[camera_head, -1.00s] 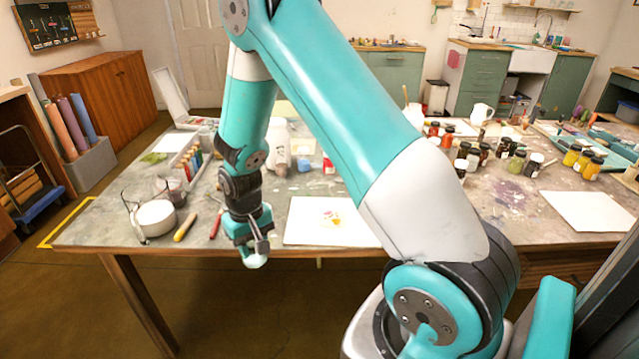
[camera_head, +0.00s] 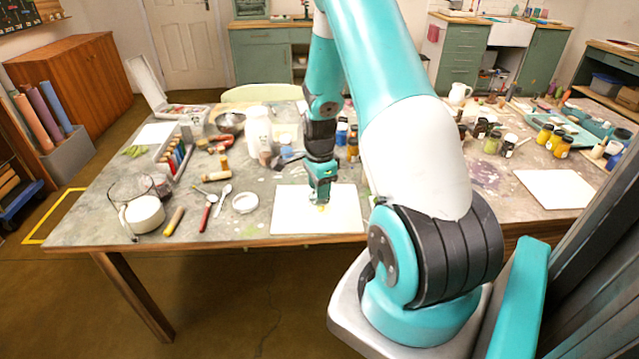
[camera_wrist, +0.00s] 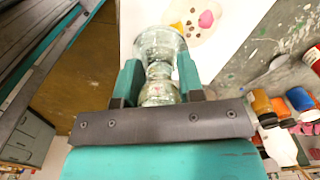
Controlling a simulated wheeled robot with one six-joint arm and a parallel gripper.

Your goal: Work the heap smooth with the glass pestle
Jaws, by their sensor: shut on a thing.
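My gripper (camera_head: 320,192) is over the white slab (camera_head: 346,214) near the table's front edge. In the wrist view my gripper (camera_wrist: 158,78) is shut on the clear, greenish glass pestle (camera_wrist: 160,48), with a finger on each side of its narrow part. The heap shows in the wrist view as a cream patch (camera_wrist: 192,33) with pink and brown spots on the slab, just beyond the pestle. In the head view only a bit of yellow shows beneath my gripper. I cannot tell whether the pestle touches the slab.
Left of the slab lie a white round lid (camera_head: 245,203), a spoon (camera_head: 222,197) and a red-handled tool (camera_head: 207,213). A white bottle (camera_head: 258,133) stands behind. Several paint jars stand to the right. A second white sheet (camera_head: 558,189) lies at the far right.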

